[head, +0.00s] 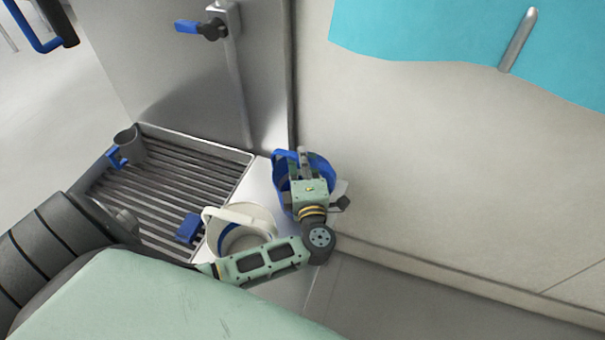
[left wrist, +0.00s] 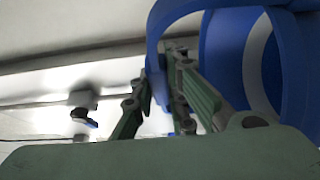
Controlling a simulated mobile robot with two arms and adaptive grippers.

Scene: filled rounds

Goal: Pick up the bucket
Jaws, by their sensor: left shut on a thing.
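A blue bucket (head: 322,167) stands by the wall at the end of the metal counter in the head view. My left gripper (head: 303,158) is over it and hides part of it. In the left wrist view, the blue bucket (left wrist: 226,55) fills the upper right, and its handle (left wrist: 153,50) curves down between the fingertips of my left gripper (left wrist: 158,78). The gripper is shut on this handle. The bucket's base is hidden in the head view. My right gripper is not in view.
A white container with a handle (head: 214,217) stands to the left of the bucket, close to my arm. A grey cup (head: 127,141) and a blue object (head: 190,228) are at the slatted drain tray (head: 160,185). The wall (head: 420,150) limits room on the right.

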